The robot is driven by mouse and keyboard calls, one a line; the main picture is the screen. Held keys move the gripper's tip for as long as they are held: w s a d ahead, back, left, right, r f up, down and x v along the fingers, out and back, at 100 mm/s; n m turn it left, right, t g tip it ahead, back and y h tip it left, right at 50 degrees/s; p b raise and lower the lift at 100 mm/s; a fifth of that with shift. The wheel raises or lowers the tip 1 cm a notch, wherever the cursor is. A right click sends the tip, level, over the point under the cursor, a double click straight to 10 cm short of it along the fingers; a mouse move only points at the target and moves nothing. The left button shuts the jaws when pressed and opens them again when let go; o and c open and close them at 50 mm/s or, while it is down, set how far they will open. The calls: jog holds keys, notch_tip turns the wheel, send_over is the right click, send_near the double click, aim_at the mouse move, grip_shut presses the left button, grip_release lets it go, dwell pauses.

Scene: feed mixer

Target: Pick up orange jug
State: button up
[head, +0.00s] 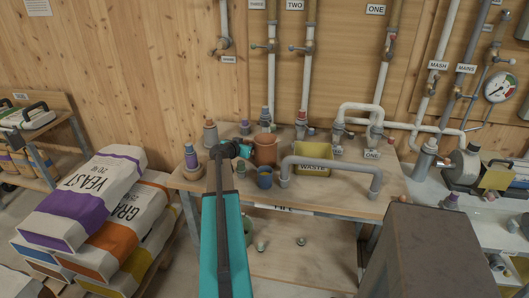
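An orange-brown jug (266,150) stands upright on the wooden workbench (335,199), left of the yellow waste bin. My arm, teal with a dark strip, reaches up from the bottom of the head view over the bench's front edge. Its teal end, my gripper (244,151), is just left of the jug, close to its side. I cannot tell whether it touches the jug. The fingers are too small and partly hidden to show whether they are open or shut.
A blue cup (264,178) stands just in front of the jug. The yellow waste bin (312,166) is to the right, with a grey pipe (330,162) arching before it. Bottles (191,157) stand at the left. Feed sacks (95,195) are stacked left of the bench.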

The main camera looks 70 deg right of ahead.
dwell(0.4)
grip_shut()
jog(key=shift+r, duration=0.2)
notch_tip(320, 180, up, 10)
jog(key=b, duration=0.2)
jog(key=shift+f, duration=0.15)
dwell(0.5)
jog(key=shift+s, duration=0.1)
dwell(0.5)
